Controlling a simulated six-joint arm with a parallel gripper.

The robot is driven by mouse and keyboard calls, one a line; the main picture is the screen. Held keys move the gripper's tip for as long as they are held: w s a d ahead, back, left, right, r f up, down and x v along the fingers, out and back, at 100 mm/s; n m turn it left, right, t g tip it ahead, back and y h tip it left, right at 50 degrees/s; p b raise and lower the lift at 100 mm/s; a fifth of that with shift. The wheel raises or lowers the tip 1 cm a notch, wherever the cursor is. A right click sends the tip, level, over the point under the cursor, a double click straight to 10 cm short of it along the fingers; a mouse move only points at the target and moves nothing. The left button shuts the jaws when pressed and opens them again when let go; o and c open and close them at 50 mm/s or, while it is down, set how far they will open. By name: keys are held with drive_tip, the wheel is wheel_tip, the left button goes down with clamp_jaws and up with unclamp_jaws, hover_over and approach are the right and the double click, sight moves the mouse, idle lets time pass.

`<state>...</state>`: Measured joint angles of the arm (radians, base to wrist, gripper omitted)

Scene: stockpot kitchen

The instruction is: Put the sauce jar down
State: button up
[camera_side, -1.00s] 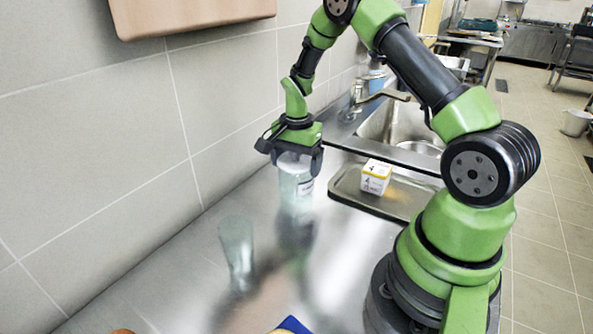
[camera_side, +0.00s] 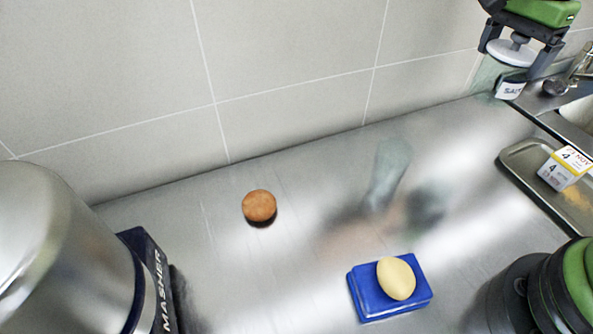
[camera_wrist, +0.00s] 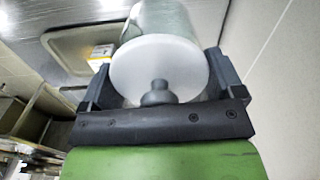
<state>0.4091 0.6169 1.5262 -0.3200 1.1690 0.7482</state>
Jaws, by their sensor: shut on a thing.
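The sauce jar (camera_side: 509,88) is clear glass with a white lid and a partly legible label. It is at the upper right of the side view, near the wall. My gripper (camera_side: 515,62) is shut on it from above, a finger on each side of the lid. In the wrist view my gripper (camera_wrist: 160,78) has the white lid (camera_wrist: 185,62) between its fingers, with the glass body beyond. The jar looks upright. I cannot tell whether its base touches the metal counter (camera_side: 300,270).
A yellow egg-like thing (camera_side: 396,279) rests on a blue block (camera_side: 366,297). A pot (camera_side: 60,250) and MASHER box (camera_side: 150,270) stand left. A tray (camera_side: 521,158) holds a small box (camera_side: 565,168).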

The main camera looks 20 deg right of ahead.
drive_tip(key=shift+r, duration=0.8)
drive_tip(key=w+a+n, duration=0.2)
drive_tip(key=a+n, duration=0.8)
drive_tip(key=a, duration=1.7)
drive_tip(key=s+a+n, duration=0.5)
drive_tip(key=s+a, duration=0.2)
drive_tip(key=a, duration=0.3)
drive_tip(key=s+a+n, duration=0.4)
drive_tip(key=s+a, duration=0.3)
drive_tip(key=a, duration=0.2)
wheel_tip(320, 180, down, 14)
drive_tip(key=shift+w+a+f, duration=0.1)
drive_tip(key=shift+a+f, duration=0.05)
drive_tip(key=shift+f, duration=0.1)
drive_tip(key=o, duration=1.6)
drive_tip(key=shift+f, duration=0.15)
